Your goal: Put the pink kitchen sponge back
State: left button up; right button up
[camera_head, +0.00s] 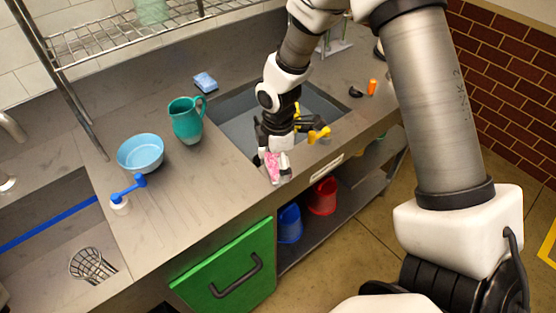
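The pink kitchen sponge (272,164) is at the front edge of the counter, by the near left corner of the grey sink basin (236,124). My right gripper (272,160) points down over it. Its fingers are on either side of the sponge and appear closed on it; they hide part of it. I cannot tell whether the sponge touches the counter. My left gripper is not in view.
A teal pitcher (186,122), light blue bowl (140,153), blue sponge (205,82) and blue-handled item (128,190) stand left of the sink. A yellow item (318,134) is right of my gripper. The front-left counter (185,222) is clear. A green door (228,268) is below.

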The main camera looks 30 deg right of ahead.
jog(key=shift+r, duration=0.1)
notch_tip(320, 180, up, 12)
dwell(0.5)
dwell(0.5)
